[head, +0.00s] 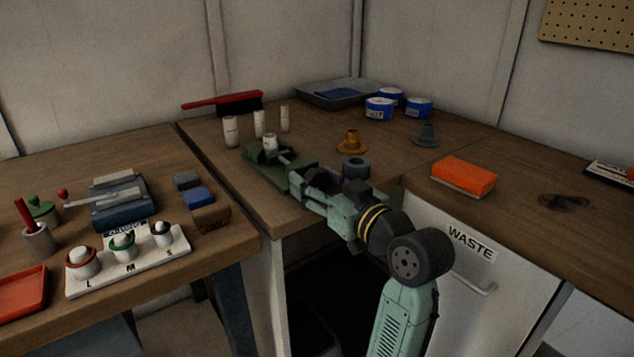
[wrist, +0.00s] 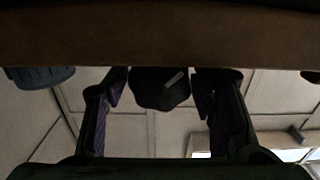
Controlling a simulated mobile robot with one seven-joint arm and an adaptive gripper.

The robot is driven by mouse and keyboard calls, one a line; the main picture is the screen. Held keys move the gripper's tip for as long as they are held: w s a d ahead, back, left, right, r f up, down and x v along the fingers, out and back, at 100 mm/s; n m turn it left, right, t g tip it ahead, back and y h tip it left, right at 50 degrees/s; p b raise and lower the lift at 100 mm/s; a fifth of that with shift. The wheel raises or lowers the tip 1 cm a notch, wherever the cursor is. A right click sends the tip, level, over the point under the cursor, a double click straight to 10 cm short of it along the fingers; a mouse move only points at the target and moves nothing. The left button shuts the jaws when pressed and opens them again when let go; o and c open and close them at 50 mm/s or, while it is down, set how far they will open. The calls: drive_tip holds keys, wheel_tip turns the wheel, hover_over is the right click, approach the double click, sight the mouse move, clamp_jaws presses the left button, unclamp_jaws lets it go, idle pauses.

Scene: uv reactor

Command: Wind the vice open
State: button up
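The green vice (head: 291,177) sits near the front left edge of the wooden bench, with a pale cylinder (head: 270,143) standing at its jaws. My gripper (head: 312,184) reaches in from the right at the vice's near end and hides part of it. In the wrist view my gripper (wrist: 160,88) has its fingers spread on both sides of a dark rounded knob (wrist: 160,92), which appears to be the vice's handle. Narrow gaps seem to show beside the knob; contact is hard to judge.
A dark blue-grey ring (head: 356,168) stands close behind my wrist. A brass flanged part (head: 351,142), a grey one (head: 425,135) and an orange sponge (head: 463,176) lie further right. Several white cylinders (head: 231,132) stand behind the vice.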

drive_tip(key=shift+o, duration=1)
drive_tip(key=v, duration=1.2)
drive_tip(key=shift+f, duration=0.1)
drive_tip(key=w+a+m, duration=0.1)
drive_tip(key=w+a, duration=0.1)
drive_tip(key=w, duration=0.1)
drive_tip(key=w+a+m+b, duration=0.1)
drive_tip(key=w+a, duration=0.1)
drive_tip(key=w, duration=0.1)
drive_tip(key=w+a+m+b, duration=0.1)
drive_tip(key=w+a, duration=0.2)
drive_tip(key=shift+w+r+m, duration=0.3)
